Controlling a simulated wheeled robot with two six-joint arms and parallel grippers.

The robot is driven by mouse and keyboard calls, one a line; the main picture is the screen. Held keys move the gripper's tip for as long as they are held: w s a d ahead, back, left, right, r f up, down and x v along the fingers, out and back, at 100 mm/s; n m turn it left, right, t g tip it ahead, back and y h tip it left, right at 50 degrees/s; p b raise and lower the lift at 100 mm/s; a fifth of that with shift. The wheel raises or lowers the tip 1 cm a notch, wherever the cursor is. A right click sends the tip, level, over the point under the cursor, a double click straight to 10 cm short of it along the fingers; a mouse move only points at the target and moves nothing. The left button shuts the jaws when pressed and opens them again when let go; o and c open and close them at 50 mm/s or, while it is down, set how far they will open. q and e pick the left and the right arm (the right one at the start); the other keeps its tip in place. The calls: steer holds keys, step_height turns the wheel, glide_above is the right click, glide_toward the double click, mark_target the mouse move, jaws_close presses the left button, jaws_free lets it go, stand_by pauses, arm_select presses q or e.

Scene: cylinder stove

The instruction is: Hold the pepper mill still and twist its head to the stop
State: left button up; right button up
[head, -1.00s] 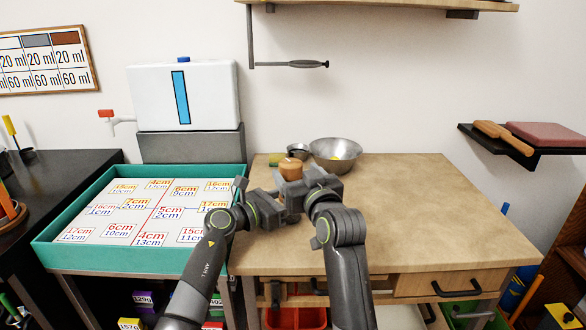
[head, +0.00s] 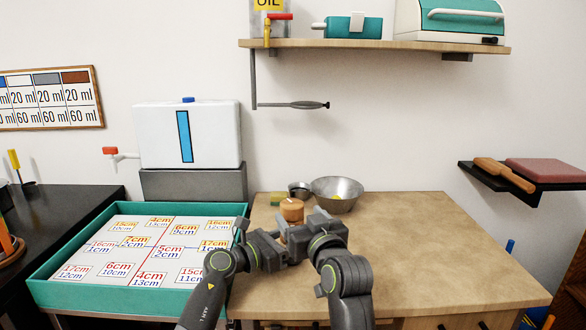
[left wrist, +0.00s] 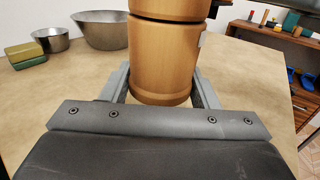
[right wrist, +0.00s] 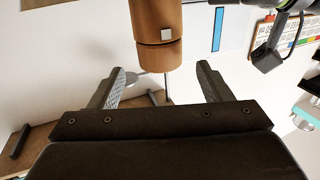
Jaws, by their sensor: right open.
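The pepper mill (head: 291,210) is a brown wooden cylinder standing upright on the wooden table. In the left wrist view its lower body (left wrist: 161,70) sits between the fingers of my left gripper (left wrist: 162,85), which press close on both sides. A groove separates the body from the head above. My right gripper (right wrist: 162,80) is open. In the head view my grippers hide the mill's lower part.
A metal bowl (head: 337,194) and a small pan (head: 299,188) stand behind the mill, beside a green-and-yellow sponge-like block (head: 276,199). A teal tray (head: 75,296) with number cards lies left. The table's right side (head: 430,240) is clear. A shelf (head: 380,46) hangs above.

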arm_select(q)
steer(key=o, duration=0.4)
